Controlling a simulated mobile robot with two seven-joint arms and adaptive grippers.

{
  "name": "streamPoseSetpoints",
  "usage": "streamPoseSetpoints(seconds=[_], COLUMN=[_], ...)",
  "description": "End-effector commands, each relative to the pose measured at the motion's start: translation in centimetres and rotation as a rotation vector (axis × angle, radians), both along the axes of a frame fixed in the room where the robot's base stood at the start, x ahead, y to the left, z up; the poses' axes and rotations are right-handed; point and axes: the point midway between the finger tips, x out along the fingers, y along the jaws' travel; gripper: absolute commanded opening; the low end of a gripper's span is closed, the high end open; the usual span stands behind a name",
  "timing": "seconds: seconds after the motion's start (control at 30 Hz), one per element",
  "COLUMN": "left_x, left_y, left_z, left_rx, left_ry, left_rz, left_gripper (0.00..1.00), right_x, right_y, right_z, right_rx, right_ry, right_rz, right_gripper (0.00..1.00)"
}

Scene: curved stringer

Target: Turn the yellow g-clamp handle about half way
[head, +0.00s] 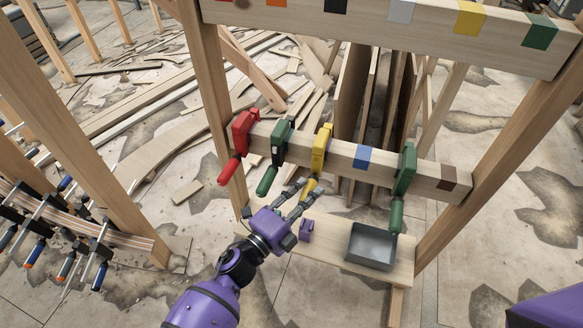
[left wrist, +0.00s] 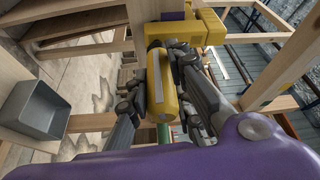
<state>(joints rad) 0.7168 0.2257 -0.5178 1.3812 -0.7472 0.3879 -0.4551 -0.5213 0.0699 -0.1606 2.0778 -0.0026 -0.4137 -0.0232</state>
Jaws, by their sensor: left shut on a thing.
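The yellow g-clamp (head: 320,148) sits on the lower wooden beam (head: 340,153), with its handle hanging down towards my left gripper (head: 299,192). In the left wrist view the yellow handle (left wrist: 161,82) lies between the fingers of my left gripper (left wrist: 163,85), which are shut on it. The clamp's yellow body (left wrist: 205,35) shows behind the handle there. In the head view the fingers hide part of the handle. My right gripper is not in view; only a purple piece of mine shows at the lower right corner.
A red clamp (head: 240,135), a dark green clamp (head: 280,142) and a green clamp (head: 404,170) hang on the same beam. A grey metal tray (head: 371,247) stands on the low shelf (head: 318,257). The upper beam (head: 390,22) carries coloured patches. Wooden posts stand on both sides.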

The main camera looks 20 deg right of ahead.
Motion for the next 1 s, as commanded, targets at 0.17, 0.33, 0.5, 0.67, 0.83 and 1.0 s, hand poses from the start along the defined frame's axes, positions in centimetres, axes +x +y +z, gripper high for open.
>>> streamPoseSetpoints(seconds=[0.17, 0.33, 0.5, 0.67, 0.83, 1.0], left_x=[0.0, 0.0, 0.0, 0.0, -0.1, -0.1], left_y=[0.1, 0.1, 0.2, 0.2, 0.2, 0.2], left_z=[-0.1, -0.2, -0.3, -0.4, -0.4, -0.4], left_rx=[0.08, 0.124, 0.142, 0.146, 0.146, 0.146], left_ry=[-0.048, -0.076, -0.088, -0.09, -0.09, -0.09], left_rz=[0.0, 0.001, 0.001, 0.001, 0.001, 0.001], left_gripper=[0.0, 0.0, 0.0, 0.0, 0.0, 0.33], right_x=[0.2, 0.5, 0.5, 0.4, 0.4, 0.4], right_y=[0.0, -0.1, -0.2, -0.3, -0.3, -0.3], right_z=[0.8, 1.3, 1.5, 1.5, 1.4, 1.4], right_rx=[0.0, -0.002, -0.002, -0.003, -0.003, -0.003], right_ry=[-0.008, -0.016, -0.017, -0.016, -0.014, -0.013], right_rz=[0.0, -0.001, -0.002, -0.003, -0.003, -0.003], right_gripper=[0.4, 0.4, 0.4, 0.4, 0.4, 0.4])
